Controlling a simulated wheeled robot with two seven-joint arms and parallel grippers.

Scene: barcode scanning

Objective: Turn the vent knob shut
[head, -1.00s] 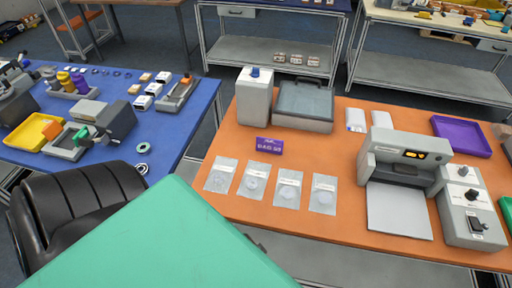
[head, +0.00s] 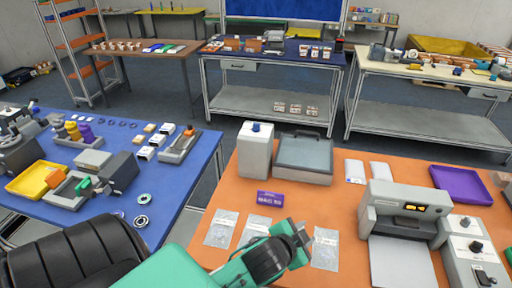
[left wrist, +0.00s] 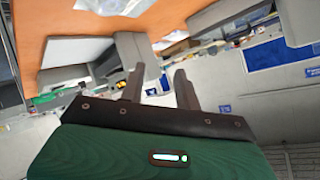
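A blue knob (head: 256,127) sits on top of a white upright box (head: 254,155), next to a grey chamber with a dark lid (head: 303,157), on the orange table. Black knobs (head: 476,246) sit on a grey control box at the right. No label in view tells me which is the vent knob. My left gripper (head: 303,238) is over the front of the orange table, apart from both. In the left wrist view its two fingers (left wrist: 158,72) stand apart with nothing between them. My right gripper is not in view.
Clear sachets (head: 222,230) lie on the orange table (head: 212,256) beside and partly behind my left gripper. A grey machine (head: 404,212) and a purple tray (head: 461,185) are to the right.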

